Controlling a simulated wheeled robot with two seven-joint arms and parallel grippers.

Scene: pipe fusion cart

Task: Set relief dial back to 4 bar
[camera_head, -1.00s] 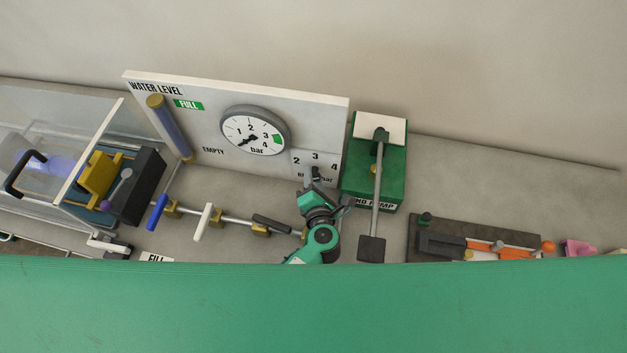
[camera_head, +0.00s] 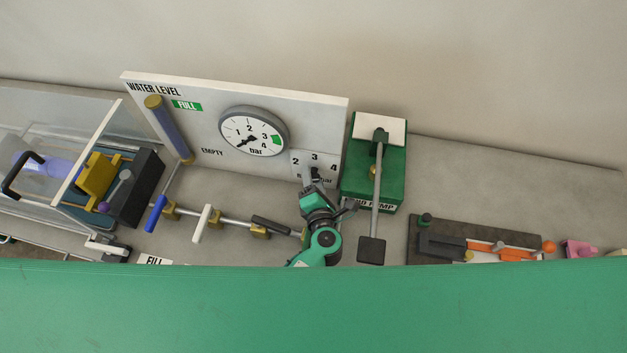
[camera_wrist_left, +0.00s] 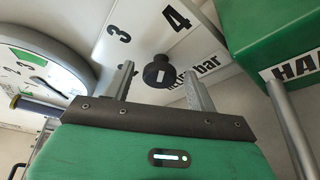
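The relief dial is a small black knob (camera_wrist_left: 158,72) with a white mark, on a white plate (camera_wrist_left: 178,40) bearing the numbers 3 and 4 and the word bar. In the head view this plate (camera_head: 300,160) shows 2, 3 and 4, and my gripper largely covers the knob. My left gripper (camera_head: 311,174) is at the plate's lower part. In the left wrist view its two fingers (camera_wrist_left: 160,78) are apart, one on each side of the knob, with gaps visible. I cannot tell exactly which number the knob points to. My right gripper is out of view.
A round pressure gauge (camera_head: 254,132) is left of the dial, its needle pointing lower left. The green hand pump (camera_head: 391,185) with its lever (camera_head: 377,195) stands close on the right. Valve handles (camera_head: 203,224) line a pipe at left. Orange parts lie far right.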

